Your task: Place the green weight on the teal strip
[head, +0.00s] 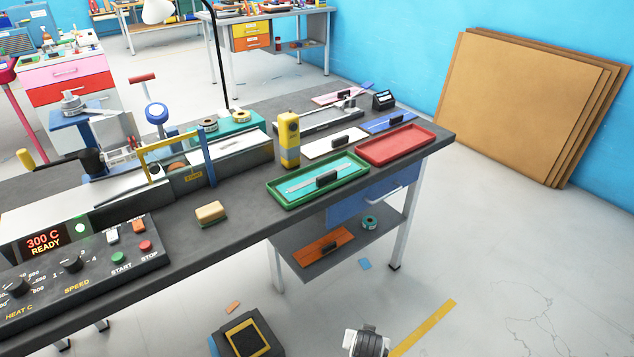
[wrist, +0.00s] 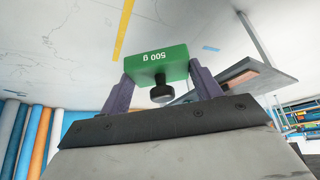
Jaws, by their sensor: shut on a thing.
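My gripper (wrist: 160,73) is shut on a green weight (wrist: 175,64) marked 500 g, with a black knob on it. The weight sits between the two purple fingers, with open floor behind it in the wrist view. I cannot make out the weight in the head view. The teal strip (head: 345,169) lies flat inside a green-rimmed tray (head: 290,206) near the workbench's front edge. A black block (head: 327,180) sits on the strip, and a paler band runs along it.
A red tray (head: 395,146) stands right of the green tray. A yellow upright device (head: 289,140) and a white strip (head: 318,149) are behind it. A sponge-like block (head: 211,213) and control panel (head: 85,262) are left. A shelf (head: 290,262) is below. Bench space between sponge and tray is clear.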

